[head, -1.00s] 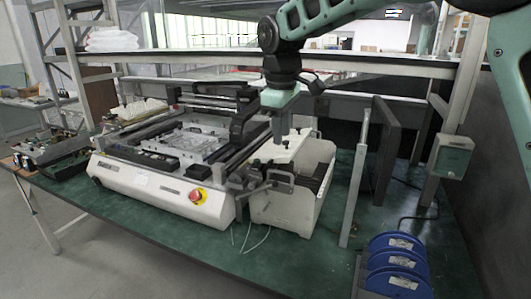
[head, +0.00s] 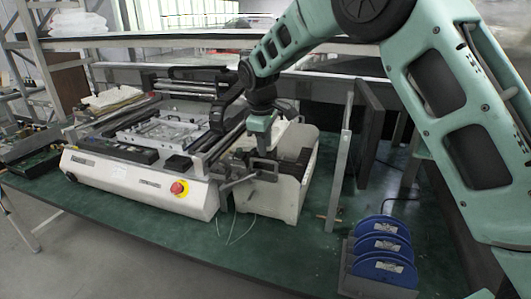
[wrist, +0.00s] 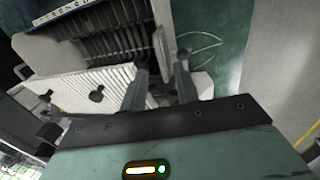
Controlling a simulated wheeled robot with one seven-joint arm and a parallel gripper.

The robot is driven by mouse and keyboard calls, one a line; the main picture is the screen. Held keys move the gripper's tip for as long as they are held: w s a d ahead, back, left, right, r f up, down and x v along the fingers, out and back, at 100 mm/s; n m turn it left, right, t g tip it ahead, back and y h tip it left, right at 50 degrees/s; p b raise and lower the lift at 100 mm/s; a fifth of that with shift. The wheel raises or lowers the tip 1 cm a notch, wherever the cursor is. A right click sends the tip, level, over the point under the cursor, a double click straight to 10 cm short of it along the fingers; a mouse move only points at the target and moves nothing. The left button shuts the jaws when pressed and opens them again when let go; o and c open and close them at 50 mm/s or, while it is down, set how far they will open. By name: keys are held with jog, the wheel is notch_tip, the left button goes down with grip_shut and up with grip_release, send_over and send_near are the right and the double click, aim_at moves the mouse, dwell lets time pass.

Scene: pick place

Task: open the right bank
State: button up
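The right bank (head: 272,205) is the white-sided unit at the right end of the white pick-and-place machine (head: 140,180). In the wrist view, its dark slotted interior (wrist: 112,40) and pale ribbed top (wrist: 75,92) show beyond my fingers. My gripper (head: 265,150) points down at the bank's front upper part, close to a dark grey bracket (head: 240,166). In the wrist view my gripper (wrist: 160,75) has its two fingers apart. A grey metal edge (wrist: 165,32) of the bank runs towards the gap between them. I cannot tell whether a finger touches it.
Blue reels (head: 382,245) stand in a rack at the front right of the green table (head: 150,238). A pale upright post (head: 340,165) and a dark panel (head: 368,130) stand right of the bank. A red button (head: 179,188) is on the machine's front. The table's front strip is clear.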

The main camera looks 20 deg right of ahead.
jog(key=shift+w+d+f, duration=0.15)
jog(key=shift+f, duration=0.95)
jog(key=shift+w+d+f, duration=0.1)
jog(key=shift+w+f, duration=0.05)
jog(key=shift+f, duration=0.9)
jog(key=shift+c, duration=0.3)
grip_shut()
jog(key=s+d, duration=0.4)
jog(key=d, duration=0.1)
jog(key=shift+d, duration=0.25)
jog(key=shift+o, duration=0.3)
grip_release()
jog(key=shift+r, duration=0.1)
notch_tip(320, 180, up, 17)
jog(key=s+a+b, duration=0.1)
jog(key=s+a, duration=0.1)
jog(key=shift+s+b, duration=0.35)
jog(key=shift+b, duration=0.05)
